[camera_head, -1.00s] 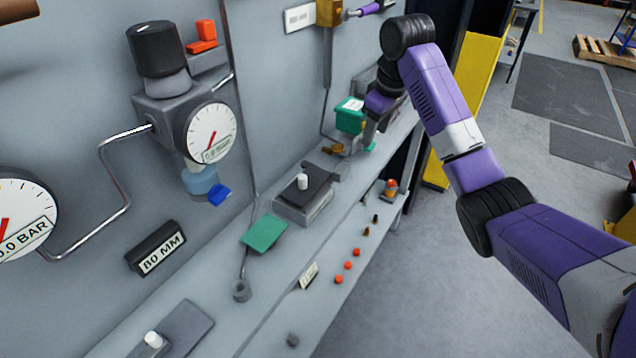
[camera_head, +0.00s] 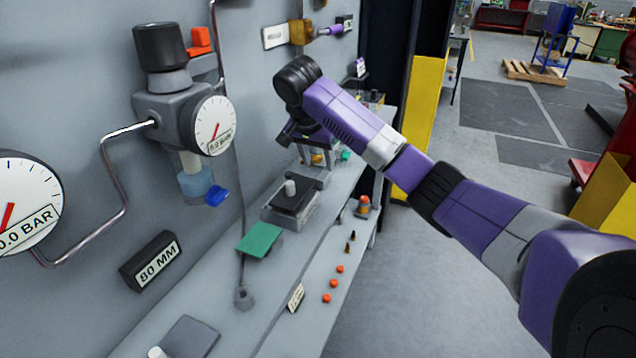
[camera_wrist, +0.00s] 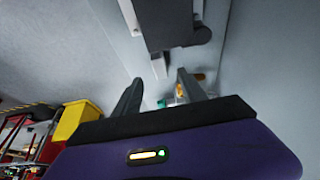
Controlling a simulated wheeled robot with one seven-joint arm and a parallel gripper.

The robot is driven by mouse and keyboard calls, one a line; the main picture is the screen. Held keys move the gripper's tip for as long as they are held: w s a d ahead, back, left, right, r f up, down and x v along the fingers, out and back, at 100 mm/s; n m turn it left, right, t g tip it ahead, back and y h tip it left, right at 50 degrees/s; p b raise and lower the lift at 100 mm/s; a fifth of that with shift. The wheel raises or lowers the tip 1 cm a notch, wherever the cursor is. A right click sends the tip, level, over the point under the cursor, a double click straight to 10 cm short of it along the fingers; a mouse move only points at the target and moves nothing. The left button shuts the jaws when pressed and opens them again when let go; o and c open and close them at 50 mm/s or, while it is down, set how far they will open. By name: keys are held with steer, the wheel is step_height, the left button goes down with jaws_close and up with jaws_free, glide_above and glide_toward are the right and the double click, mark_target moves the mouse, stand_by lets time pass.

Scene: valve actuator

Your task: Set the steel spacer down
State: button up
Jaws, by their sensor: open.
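My gripper (camera_wrist: 160,92) is open in the wrist view, its two dark fingers apart with nothing clearly between them. In the head view my gripper (camera_head: 316,158) is low over the far part of the grey shelf (camera_head: 226,312), close to a flat grey block (camera_head: 308,178), and partly hidden by my own wrist. I cannot tell for sure which piece is the steel spacer.
A dark block with a white peg (camera_head: 291,188) and a green plate (camera_head: 260,240) lie along the shelf. Gauges (camera_head: 214,125) and pipes project from the panel at left. Open floor lies to the right.

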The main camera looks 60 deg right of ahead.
mark_target(323, 176)
steer(key=shift+b+x, duration=0.45)
steer(key=shift+x, duration=0.65)
steer(key=x, duration=0.4)
steer(key=shift+s+d+p, duration=0.1)
steer(key=shift+d+p, duration=0.1)
steer(key=shift+p, duration=0.1)
steer(key=shift+d+f, duration=0.2)
steer(key=shift+f, duration=0.35)
steer(key=shift+r, duration=0.1)
jaws_close()
